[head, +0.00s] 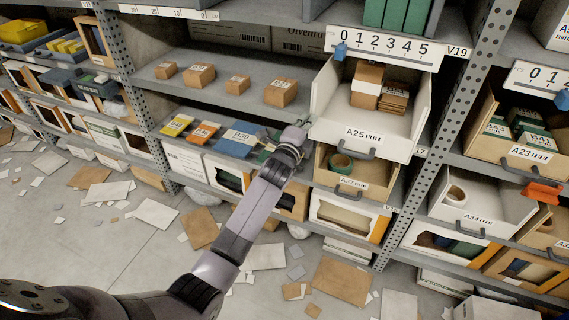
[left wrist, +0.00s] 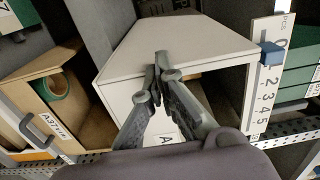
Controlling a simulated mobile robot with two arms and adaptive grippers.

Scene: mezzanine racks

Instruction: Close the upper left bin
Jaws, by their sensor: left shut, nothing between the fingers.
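The upper left bin is the white bin A25 (head: 335,127), pulled out of its bay and holding several small cardboard boxes (head: 375,85). Its dark handle (head: 372,150) is on the front below the label. My left gripper (head: 301,125) is at the left edge of the bin's front. In the left wrist view the gripper (left wrist: 161,62) is shut and empty, with its fingertips over the edge between the white bin's (left wrist: 170,45) front and side. I cannot tell whether they touch it. My right gripper is not in view.
Bin A37 (head: 352,182), with a green roll (head: 341,164), sits open just below. Bin A34 (head: 474,217) and bin A23 (head: 515,152) stand out at the right beyond a perforated post (head: 457,110). Scattered cardboard and paper cover the floor.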

